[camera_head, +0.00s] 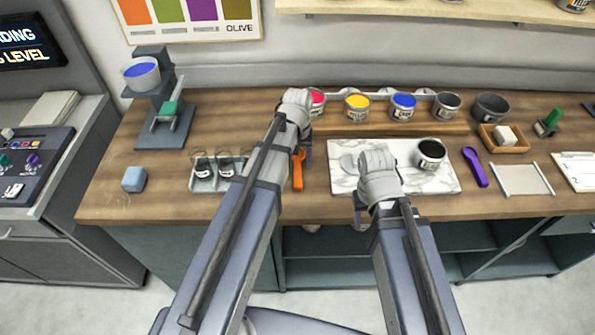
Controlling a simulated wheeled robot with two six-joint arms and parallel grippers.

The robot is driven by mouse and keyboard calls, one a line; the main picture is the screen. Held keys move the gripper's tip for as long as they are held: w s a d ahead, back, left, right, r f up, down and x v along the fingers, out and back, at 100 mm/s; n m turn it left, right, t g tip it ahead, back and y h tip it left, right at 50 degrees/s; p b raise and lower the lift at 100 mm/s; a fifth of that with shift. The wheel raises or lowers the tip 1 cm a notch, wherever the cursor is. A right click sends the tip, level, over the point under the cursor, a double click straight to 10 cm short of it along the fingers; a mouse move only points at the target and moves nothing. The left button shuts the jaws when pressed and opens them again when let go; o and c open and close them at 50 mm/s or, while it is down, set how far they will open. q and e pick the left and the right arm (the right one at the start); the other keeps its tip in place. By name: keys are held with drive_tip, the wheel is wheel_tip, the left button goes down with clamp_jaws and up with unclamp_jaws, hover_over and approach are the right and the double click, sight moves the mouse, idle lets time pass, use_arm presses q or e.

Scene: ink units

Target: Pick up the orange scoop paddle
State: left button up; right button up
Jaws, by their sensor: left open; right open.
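The orange scoop paddle (297,178) lies on the wooden worktop, its handle pointing to the front edge. Its upper end is partly covered by my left gripper. My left gripper (303,148) is over the far end of the orange scoop, with its jaws open. I cannot tell whether it touches the scoop. My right gripper (362,208) is open near the front left of the white marble slab (400,184), apart from the scoop and with nothing visible in it.
A dark ink can (431,153) stands on the slab. A purple scoop (475,167) lies right of it. A tray with small dark items (222,187) is left of the scoop. Several ink cans, including a yellow one (357,108), line the back. A blue cube (134,179) sits far left.

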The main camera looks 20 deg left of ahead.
sight(298, 168)
use_arm(q)
wheel_tip(298, 168, down, 2)
drive_tip(key=shift+f+b, duration=0.2)
drive_tip(key=shift+b, duration=0.5)
drive_tip(key=shift+r, duration=0.1)
clamp_jaws()
